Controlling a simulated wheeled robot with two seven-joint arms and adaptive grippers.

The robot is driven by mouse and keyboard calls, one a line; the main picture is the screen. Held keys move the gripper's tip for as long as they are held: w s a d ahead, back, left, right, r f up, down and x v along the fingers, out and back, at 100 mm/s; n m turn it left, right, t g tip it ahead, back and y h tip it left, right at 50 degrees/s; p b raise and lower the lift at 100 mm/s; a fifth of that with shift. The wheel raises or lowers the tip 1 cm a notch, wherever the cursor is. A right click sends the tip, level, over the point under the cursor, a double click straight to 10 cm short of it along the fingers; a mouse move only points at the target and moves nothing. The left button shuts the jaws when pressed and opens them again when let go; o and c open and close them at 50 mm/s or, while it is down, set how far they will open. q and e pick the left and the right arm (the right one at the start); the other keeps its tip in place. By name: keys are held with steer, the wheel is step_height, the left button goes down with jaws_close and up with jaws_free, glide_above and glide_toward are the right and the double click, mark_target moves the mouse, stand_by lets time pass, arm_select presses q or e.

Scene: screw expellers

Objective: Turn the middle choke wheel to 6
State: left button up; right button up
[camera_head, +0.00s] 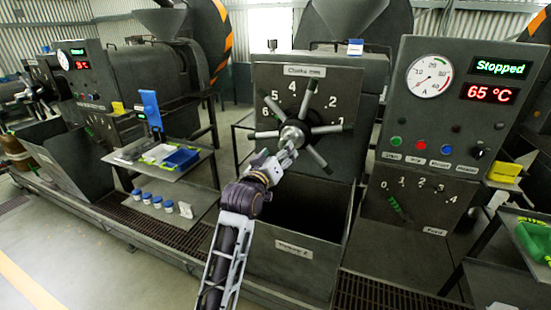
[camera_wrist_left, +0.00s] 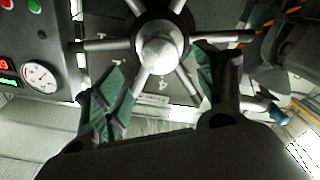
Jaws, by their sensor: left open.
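The middle choke wheel (camera_head: 292,134) is a spoked metal handwheel on a dark panel (camera_head: 262,80) labelled as a choke. Numerals, among them 6, 5, 4 and 2, arc above its hub; one spoke points up to the right across the 3's place. I cannot tell which spoke is the pointer. My left gripper (camera_head: 288,152) is at the hub's lower front. In the left wrist view the round hub (camera_wrist_left: 162,50) lies between the two open green-padded fingers (camera_wrist_left: 160,72), with spokes passing near them. Contact cannot be told. My right gripper is not visible.
A dark open bin (camera_head: 294,251) stands below the wheel. A control panel (camera_head: 440,100) to the right shows "Stopped" and 65 °C. A side tray (camera_head: 190,168) with blue and green items is at the left, with several small jars (camera_head: 157,202) below it.

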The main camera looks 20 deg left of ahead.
arm_select(q)
steer(key=shift+s, duration=1.05)
steer(key=shift+f, duration=0.1)
